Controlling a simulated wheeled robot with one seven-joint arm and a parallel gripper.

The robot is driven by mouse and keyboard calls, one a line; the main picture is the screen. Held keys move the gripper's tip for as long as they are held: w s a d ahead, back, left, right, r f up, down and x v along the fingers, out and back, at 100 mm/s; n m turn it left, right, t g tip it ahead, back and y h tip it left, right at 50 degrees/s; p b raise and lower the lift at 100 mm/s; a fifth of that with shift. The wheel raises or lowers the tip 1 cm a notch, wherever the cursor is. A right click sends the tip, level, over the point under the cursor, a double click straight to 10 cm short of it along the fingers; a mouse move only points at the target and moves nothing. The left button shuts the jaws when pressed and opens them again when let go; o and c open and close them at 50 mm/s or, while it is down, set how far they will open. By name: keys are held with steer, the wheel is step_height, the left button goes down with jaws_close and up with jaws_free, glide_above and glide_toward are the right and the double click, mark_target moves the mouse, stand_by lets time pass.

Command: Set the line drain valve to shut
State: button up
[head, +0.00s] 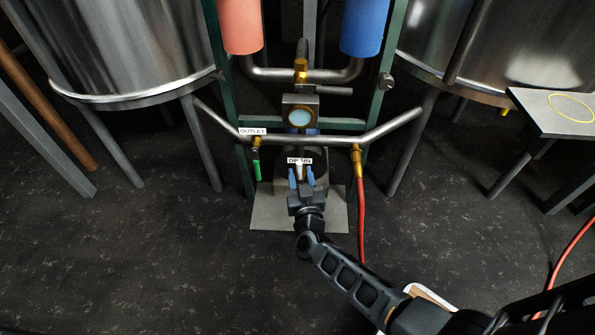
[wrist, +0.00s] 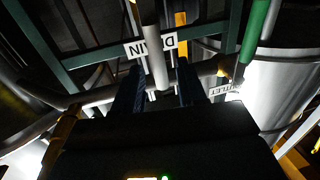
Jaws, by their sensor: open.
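The DRAIN label (head: 299,160) sits low on the middle of the stand in the head view, and upside down in the wrist view (wrist: 136,48). My gripper (head: 301,176) is open just below and in front of this label. In the wrist view its two dark blue fingers (wrist: 156,88) stand on either side of a grey round bar (wrist: 153,50), with gaps visible. I cannot tell whether this bar is the drain valve's handle or a pipe. A yellow part (wrist: 181,35) shows beside it. The drain valve's setting is not clear, as the gripper covers much of that area.
The OUTLET label (head: 252,131) and a green handle (head: 257,164) hanging down are to the left. A red hose (head: 361,215) drops from a brass fitting (head: 357,160) on the right. Steel tanks (head: 125,45) and green posts (head: 386,75) flank the stand.

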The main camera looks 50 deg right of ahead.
mark_target(299, 171)
steer(key=shift+b+x, duration=0.4)
steer(key=shift+x, duration=1.1)
jaws_close()
